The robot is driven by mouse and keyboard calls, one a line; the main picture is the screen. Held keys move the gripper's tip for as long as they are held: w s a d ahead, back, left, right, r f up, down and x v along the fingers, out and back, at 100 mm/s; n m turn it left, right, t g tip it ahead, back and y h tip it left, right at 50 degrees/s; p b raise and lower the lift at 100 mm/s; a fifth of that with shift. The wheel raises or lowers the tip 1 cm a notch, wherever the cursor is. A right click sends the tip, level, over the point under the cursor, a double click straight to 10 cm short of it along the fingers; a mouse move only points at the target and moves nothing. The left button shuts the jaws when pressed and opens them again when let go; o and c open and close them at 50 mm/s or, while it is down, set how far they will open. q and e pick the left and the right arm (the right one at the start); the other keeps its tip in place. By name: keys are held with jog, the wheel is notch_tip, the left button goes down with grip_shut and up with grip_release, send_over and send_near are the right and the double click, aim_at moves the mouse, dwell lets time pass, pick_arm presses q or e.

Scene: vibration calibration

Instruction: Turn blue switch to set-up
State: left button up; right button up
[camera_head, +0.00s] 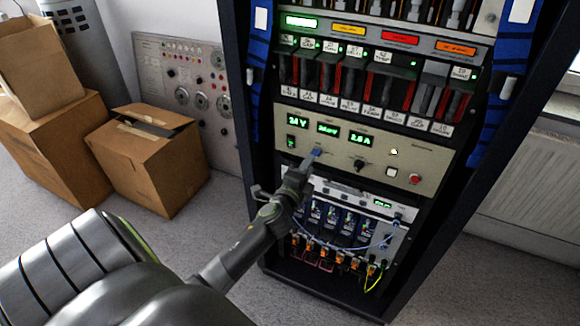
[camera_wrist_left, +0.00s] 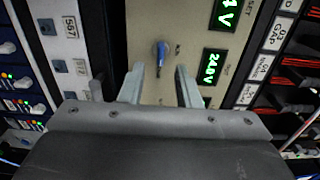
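The blue switch (camera_wrist_left: 161,50) is a small knob on a beige panel (camera_wrist_left: 200,30) in the rack. In the left wrist view it lies just beyond and between the fingertips of my left gripper (camera_wrist_left: 158,72), which is open, with a gap on both sides. In the head view the blue switch (camera_head: 316,152) shows just above the tip of my left gripper (camera_head: 300,168). Labels around the switch are too small to read. My right gripper is not in view.
A black dial (camera_head: 358,164) and a red button (camera_head: 414,179) sit right of the switch. Below is a module with cables (camera_head: 345,225). Cardboard boxes (camera_head: 145,165) and a grey instrument panel (camera_head: 185,85) stand left of the rack. The floor on the right is clear.

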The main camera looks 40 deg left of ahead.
pick_arm(q)
jog(key=v, duration=1.3)
jog(key=shift+s+b, duration=0.2)
jog(key=shift+b, duration=0.15)
jog(key=shift+d, duration=0.1)
jog(key=s+f+n+g+h+p, duration=0.1)
jog(key=s+f+n+g, duration=0.3)
jog(key=f, duration=1)
jog(key=s+f+n+g+p, duration=0.25)
jog(key=s+f+g, duration=0.2)
jog(key=f, duration=0.95)
jog(key=s+d+f+n+g, duration=0.1)
jog(key=s+f+n+g, duration=0.1)
jog(key=s+f, duration=0.3)
jog(key=s+d+f+n+g+h, duration=0.1)
jog(key=s+f+n+g, duration=0.2)
jog(key=s, duration=1)
jog(key=s+d+f+n+g+h+p, duration=0.1)
jog(key=s+f+n+g, duration=0.2)
jog(key=s+f, duration=0.5)
jog(key=shift+s+f+n, duration=0.4)
jog(key=shift+s+n, duration=0.35)
jog(key=shift+s, duration=0.1)
